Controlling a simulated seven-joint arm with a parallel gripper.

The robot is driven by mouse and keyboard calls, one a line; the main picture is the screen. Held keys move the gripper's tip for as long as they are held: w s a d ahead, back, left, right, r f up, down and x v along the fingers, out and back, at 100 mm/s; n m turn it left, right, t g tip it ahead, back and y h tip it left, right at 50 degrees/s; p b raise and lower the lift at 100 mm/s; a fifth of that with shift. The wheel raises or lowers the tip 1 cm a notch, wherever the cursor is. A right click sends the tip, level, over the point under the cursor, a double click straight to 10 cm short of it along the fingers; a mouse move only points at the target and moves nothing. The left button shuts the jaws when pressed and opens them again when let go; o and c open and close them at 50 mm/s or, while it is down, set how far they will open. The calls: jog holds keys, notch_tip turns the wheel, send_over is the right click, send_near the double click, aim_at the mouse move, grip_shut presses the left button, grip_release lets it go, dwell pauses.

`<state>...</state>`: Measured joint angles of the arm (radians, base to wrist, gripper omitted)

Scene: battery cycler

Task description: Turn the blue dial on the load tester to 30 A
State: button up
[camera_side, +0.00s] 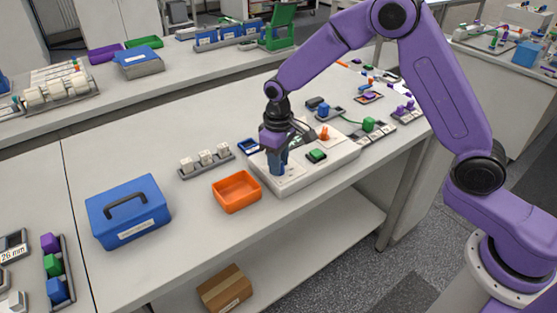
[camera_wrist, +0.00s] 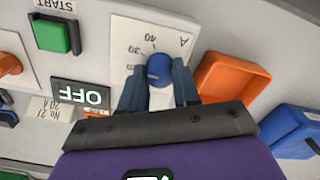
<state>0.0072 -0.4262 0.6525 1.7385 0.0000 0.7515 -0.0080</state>
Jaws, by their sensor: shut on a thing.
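The load tester (camera_side: 330,157) is a pale, low console on the bench. Its blue dial (camera_wrist: 158,66) sits on a white scale plate in the wrist view, where the marks 30 and 40 and the letter A show beyond the dial. My gripper (camera_wrist: 158,84) is shut on the blue dial, with one dark blue finger on each side of it. In the side view my gripper (camera_side: 277,166) points down at the console's left end, and its fingers largely hide the dial. I cannot tell which mark the dial points to.
Beside the dial, the tester has a display reading OFF (camera_wrist: 82,97), a green START button (camera_wrist: 52,36) and an orange control (camera_wrist: 8,64). An orange tray (camera_side: 237,206) stands close to the tester's left. A blue case (camera_side: 105,222) stands farther left, with clear bench between.

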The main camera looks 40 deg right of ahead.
jog(key=shift+m, duration=1.2)
jog(key=o, duration=1.1)
jog(key=shift+c, duration=0.2)
notch_tip(320, 180, up, 18)
jog(key=shift+f, duration=0.25)
